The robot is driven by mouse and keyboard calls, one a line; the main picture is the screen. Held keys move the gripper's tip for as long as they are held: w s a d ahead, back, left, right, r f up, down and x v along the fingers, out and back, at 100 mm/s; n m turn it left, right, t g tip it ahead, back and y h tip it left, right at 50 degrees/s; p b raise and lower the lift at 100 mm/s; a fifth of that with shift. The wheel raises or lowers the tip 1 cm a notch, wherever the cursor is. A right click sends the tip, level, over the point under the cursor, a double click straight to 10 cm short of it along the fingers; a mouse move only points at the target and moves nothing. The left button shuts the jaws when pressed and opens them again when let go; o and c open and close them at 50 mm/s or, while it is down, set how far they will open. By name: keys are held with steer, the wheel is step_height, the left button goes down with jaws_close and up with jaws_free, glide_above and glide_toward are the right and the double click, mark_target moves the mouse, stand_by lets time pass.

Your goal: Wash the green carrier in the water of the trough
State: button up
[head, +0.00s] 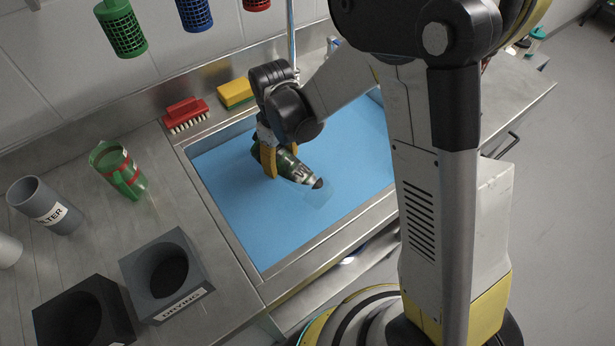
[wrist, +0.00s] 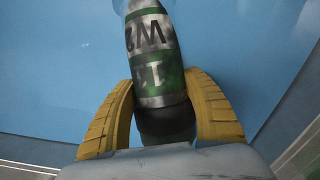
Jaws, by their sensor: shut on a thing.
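The green carrier (head: 297,170) is a cylinder with silver bands, dark lettering and dark ends. My gripper (head: 279,163) is shut around it near one end, over the trough (head: 223,222). In the wrist view the carrier (wrist: 152,55) lies between the two yellow fingers of my gripper (wrist: 163,115), its far end pointing away. It is tilted, with its free end toward the lower right in the head view. Flat blue water (head: 350,148) fills the trough. A pale translucent patch shows around the free end; I cannot tell how deep it dips.
A red brush (head: 184,112) and a yellow sponge (head: 235,93) lie on the back ledge. Coloured baskets (head: 122,27) hang above.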

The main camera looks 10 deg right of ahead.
steer(key=shift+d, duration=0.1)
steer(key=shift+w+d, duration=0.25)
steer(key=shift+d, duration=0.25)
steer(key=shift+a, duration=0.15)
steer(key=shift+s+a, duration=0.25)
steer(key=shift+a, duration=0.2)
